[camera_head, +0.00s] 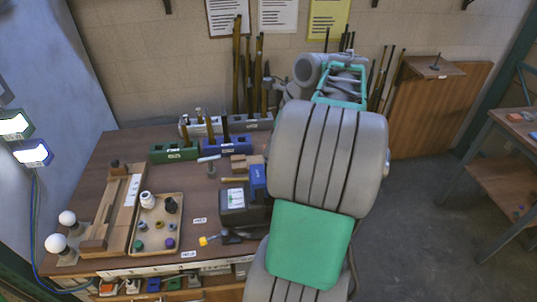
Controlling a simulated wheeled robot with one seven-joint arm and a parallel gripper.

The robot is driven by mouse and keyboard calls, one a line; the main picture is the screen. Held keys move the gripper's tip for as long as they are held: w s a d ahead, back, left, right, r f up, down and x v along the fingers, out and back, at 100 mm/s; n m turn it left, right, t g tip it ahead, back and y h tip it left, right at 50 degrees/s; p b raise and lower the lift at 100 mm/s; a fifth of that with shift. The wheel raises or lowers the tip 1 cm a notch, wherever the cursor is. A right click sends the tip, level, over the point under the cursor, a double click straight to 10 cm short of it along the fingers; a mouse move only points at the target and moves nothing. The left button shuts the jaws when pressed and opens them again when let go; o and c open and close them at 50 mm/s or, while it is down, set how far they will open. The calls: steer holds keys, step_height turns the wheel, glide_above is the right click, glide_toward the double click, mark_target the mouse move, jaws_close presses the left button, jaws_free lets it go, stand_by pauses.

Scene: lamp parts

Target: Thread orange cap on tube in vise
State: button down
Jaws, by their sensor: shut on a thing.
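My own arm fills the middle right of the view, and my gripper is not visible; it may be hidden behind the arm. I cannot make out an orange cap for sure. A small yellow piece (204,241) lies at the front of the workbench, beside a dark grey part (230,237). A blue block-like device (258,181), possibly the vise, stands partly hidden by my arm.
The workbench (124,147) carries a tray (152,209) of small bottles and coloured caps, a wooden fixture (111,207), two white bulbs (67,219) and a black box (234,204). Green (173,151) and blue (227,146) racks stand behind. Open floor lies at right.

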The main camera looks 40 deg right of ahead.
steer(key=shift+f, duration=0.25)
stand_by(0.7)
steer(key=c, duration=1.7)
jaws_free()
jaws_close()
steer(key=shift+s+a+f+p, duration=0.15)
steer(key=shift+f+p, duration=0.15)
steer(key=shift+p, duration=0.4)
